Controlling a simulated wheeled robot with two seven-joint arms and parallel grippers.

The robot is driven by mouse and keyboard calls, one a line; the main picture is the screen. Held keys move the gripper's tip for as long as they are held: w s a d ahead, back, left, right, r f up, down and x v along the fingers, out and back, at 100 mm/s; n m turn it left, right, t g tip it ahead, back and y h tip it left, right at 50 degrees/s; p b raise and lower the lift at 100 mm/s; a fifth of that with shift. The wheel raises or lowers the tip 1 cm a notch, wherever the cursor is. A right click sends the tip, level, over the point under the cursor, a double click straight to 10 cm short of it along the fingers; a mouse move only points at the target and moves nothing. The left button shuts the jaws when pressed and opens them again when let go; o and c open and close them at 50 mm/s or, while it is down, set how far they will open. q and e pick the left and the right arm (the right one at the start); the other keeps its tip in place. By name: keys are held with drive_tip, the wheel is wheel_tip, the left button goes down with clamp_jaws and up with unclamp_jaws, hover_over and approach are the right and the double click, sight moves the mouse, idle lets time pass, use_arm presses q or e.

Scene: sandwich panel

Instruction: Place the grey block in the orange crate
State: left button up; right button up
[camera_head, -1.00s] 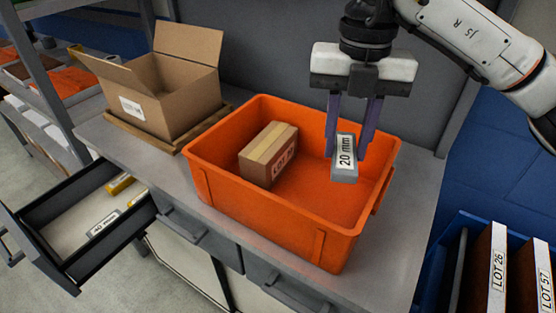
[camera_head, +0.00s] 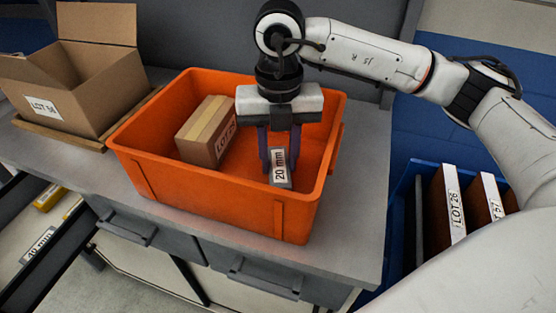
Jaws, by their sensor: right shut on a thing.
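The grey block (camera_head: 280,168), with a white "20 mm" label, is upright between the fingers of my right gripper (camera_head: 279,160). My right gripper is shut on it and reaches down inside the orange crate (camera_head: 205,193). The block is low in the right part of the crate, below the rim. I cannot tell whether its lower end touches the crate floor. The crate stands on the grey worktop. My left gripper is not in view.
A brown carton (camera_head: 207,131) lies in the crate's left part, left of the block. An open cardboard box (camera_head: 75,80) stands on a board at left. An open drawer (camera_head: 40,235) is at lower left. A blue bin (camera_head: 405,215) with several panels stands at right.

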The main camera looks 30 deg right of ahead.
sight(278, 165)
drive_tip(key=shift+f, duration=0.7)
drive_tip(key=shift+f, duration=0.15)
drive_tip(key=o, duration=1.1)
drive_tip(key=shift+c, duration=0.2)
wheel_tip(278, 165, up, 12)
drive_tip(key=shift+r, duration=0.2)
